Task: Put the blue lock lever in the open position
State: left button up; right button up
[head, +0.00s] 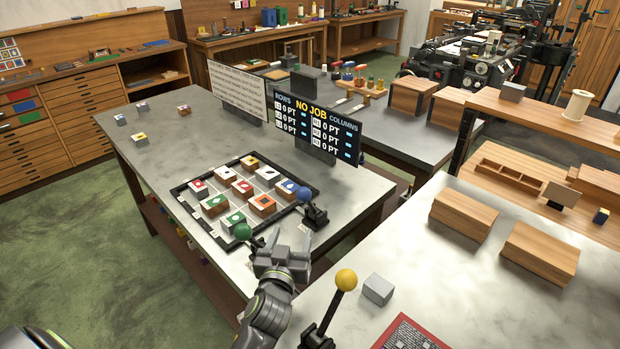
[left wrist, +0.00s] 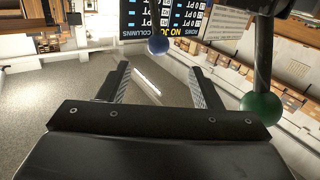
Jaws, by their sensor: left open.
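The blue lock lever (head: 304,194) has a round blue knob above a dark base at the front right corner of the framed tray (head: 196,224). Its blue knob also shows in the left wrist view (left wrist: 158,44), beyond the fingers. My left gripper (head: 288,240) is open and empty, in front of the blue lever and apart from it. In the left wrist view the two fingers (left wrist: 157,85) are spread. A green-knobbed lever (head: 243,231) stands to the left of the gripper; its knob is at the right in the left wrist view (left wrist: 262,105). My right gripper is not in view.
The tray holds several coloured type blocks (head: 242,188). A scoreboard reading "NO JOB" (head: 313,125) stands behind it. A yellow-knobbed lever (head: 346,279) and a grey block (head: 378,289) are on the nearer table.

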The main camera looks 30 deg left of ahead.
aim_at(302, 199)
pick_arm(q)
jog(key=x, duration=0.5)
jog(key=r+p+x, duration=0.1)
jog(key=x, duration=0.6)
jog(key=shift+r, duration=0.1)
jog(key=x, duration=0.3)
jog(key=shift+w, duration=0.15)
jog(key=shift+w+a, duration=0.1)
jog(key=shift+w, duration=0.45)
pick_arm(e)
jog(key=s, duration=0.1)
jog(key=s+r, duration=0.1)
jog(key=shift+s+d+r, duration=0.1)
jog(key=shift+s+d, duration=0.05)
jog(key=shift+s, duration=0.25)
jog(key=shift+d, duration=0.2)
